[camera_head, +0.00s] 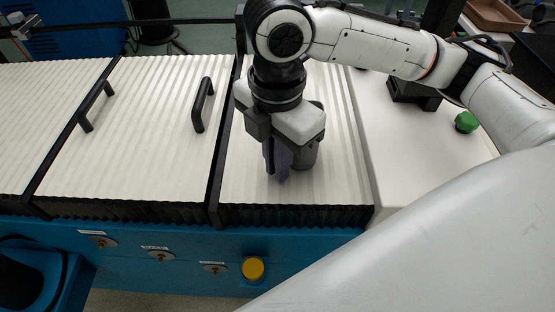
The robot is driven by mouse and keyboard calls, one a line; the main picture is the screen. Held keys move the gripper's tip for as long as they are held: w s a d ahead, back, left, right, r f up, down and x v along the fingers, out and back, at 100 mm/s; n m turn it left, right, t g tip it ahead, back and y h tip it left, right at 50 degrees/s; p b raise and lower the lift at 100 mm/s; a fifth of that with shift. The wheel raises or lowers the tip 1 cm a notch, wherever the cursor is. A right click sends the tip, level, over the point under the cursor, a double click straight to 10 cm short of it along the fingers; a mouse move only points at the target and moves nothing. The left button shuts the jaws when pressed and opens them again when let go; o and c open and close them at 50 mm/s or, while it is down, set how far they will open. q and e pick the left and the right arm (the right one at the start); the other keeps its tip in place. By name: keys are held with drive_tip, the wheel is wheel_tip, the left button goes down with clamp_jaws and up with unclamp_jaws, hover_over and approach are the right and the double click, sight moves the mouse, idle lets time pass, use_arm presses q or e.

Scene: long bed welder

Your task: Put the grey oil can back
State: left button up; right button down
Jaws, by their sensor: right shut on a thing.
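My right gripper (279,165) points down over the right ribbed cover of the machine bed, its arm coming in from the upper right. It is shut on a dark grey thing, which I take to be the grey oil can (306,156). Only part of the can shows, beside and behind the fingers; the gripper body hides its top. The can appears upright, close above or on the cover; I cannot tell whether it touches. My left gripper is not in view.
White ribbed covers (150,120) with black handles (202,104) span the bed. The blue machine front (130,262) has a yellow knob (252,268). A green-topped object (466,122) stands on the white surface (410,150) at right. The ribbed cover left of my gripper is clear except for handles.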

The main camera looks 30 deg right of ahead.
drive_tip(key=c, duration=1.8)
unclamp_jaws()
drive_tip(key=shift+c, duration=0.2)
wheel_tip(320, 180, up, 12)
drive_tip(key=shift+r+p, duration=0.1)
drive_tip(key=shift+p, duration=1.15)
